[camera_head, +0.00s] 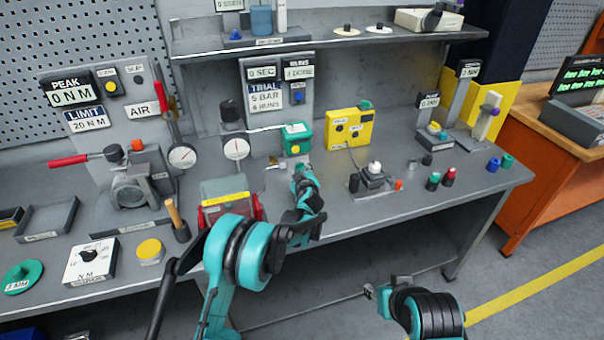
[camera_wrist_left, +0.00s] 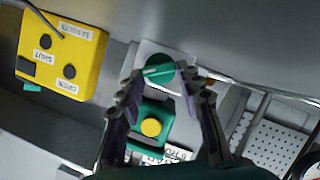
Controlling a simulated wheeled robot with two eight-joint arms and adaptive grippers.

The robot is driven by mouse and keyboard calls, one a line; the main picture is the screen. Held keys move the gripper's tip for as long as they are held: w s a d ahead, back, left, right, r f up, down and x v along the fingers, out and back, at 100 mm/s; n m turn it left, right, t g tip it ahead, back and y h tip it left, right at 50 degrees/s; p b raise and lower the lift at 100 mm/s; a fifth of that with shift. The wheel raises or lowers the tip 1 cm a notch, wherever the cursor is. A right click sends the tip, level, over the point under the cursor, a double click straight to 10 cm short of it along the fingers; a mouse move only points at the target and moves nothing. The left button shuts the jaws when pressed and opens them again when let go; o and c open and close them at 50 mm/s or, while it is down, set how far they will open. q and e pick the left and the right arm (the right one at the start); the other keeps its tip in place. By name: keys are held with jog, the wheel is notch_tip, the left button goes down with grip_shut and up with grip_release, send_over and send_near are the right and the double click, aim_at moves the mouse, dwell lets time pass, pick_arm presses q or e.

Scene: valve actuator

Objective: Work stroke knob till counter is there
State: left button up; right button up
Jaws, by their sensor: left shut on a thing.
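The green stroke knob (camera_wrist_left: 160,68) sits on a pale plate in the left wrist view, between the fingertips of my left gripper (camera_wrist_left: 160,76). The left gripper is shut on it. In the head view my left gripper (camera_head: 302,172) is at the bench front and hides the knob. Just behind it stands a green box (camera_head: 304,142) with a yellow button; the box also shows in the left wrist view (camera_wrist_left: 150,112). Its small white display (camera_head: 296,128) is too small to read. My right gripper (camera_head: 385,287) hangs low before the bench; its fingers are unclear.
A yellow box (camera_head: 349,129) stands right of the green box. A panel with displays (camera_head: 277,85) stands behind. A red-ended device (camera_head: 228,203) is close on the left. A small black fixture (camera_head: 373,178) and coloured caps (camera_head: 441,180) are to the right.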

pick_arm(q)
jog(key=shift+a+n, duration=0.1)
jog(key=shift+n, duration=0.2)
dwell(0.4)
jog(key=o, duration=1.2)
jog(key=shift+c, duration=0.2)
jog(key=v, duration=1.2)
jog(key=shift+a+f, duration=0.1)
